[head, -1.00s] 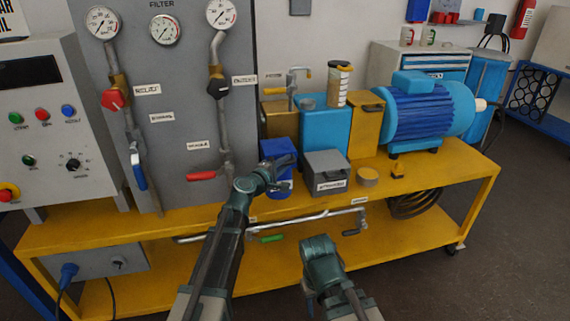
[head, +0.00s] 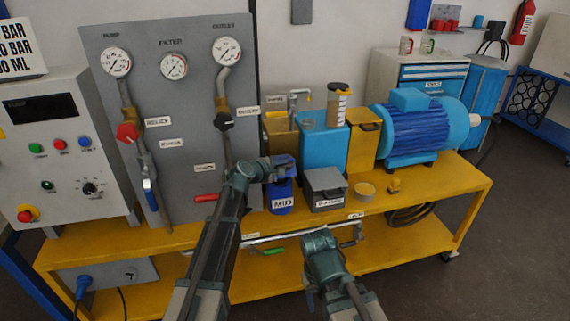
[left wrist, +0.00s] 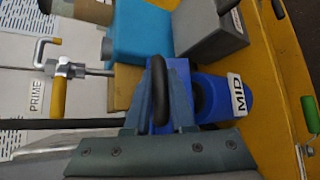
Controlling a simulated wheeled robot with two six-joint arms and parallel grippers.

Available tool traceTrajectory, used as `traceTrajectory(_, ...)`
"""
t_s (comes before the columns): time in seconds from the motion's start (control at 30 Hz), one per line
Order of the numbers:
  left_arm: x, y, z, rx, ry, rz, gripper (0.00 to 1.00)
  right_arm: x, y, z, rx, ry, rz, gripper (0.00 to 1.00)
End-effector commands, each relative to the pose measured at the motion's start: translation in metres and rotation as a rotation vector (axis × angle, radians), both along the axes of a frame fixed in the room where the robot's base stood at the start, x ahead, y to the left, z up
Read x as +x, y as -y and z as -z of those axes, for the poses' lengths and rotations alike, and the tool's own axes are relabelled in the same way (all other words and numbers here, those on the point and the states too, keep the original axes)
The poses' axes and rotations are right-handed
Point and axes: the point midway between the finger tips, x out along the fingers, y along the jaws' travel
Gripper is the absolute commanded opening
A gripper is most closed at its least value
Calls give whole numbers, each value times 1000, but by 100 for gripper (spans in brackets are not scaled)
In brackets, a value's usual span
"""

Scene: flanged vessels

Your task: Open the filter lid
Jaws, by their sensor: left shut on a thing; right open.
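The filter is a small blue vessel (head: 281,197) with a white MID label, standing on the yellow bench. It also shows in the left wrist view (left wrist: 238,113). Its blue lid (left wrist: 182,75) has a black bar handle (left wrist: 159,88). My left gripper (head: 282,163) is at the top of the vessel, shut on the handle. The lid looks apart from the vessel's round rim, but I cannot tell how far it is open. My right gripper (head: 318,242) is open and empty, lower, in front of the bench edge.
A grey box (head: 325,190) stands just right of the filter. A blue tank (head: 322,142), yellow blocks and a blue motor (head: 415,130) stand behind and right. A green-handled pipe (head: 272,251) runs below the bench top. A panel with gauges and a red lever (head: 206,198) is left.

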Motion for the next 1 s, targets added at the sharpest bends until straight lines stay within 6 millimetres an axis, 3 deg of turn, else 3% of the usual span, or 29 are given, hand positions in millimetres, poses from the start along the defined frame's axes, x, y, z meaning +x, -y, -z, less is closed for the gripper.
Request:
traceTrajectory(0.03, 8, -2, -12, -9, -28, -1, 0, 0, 0, -16, 0, 0, 0, 50)
traceTrajectory(0.2, 16, -5, -18, -29, -92, -2, 0, 0, 0, -30, 0, 0, 0, 50)
traceTrajectory(1.0, 26, -9, -24, -31, -98, -2, 0, 0, 0, -37, 0, 0, 1, 50)
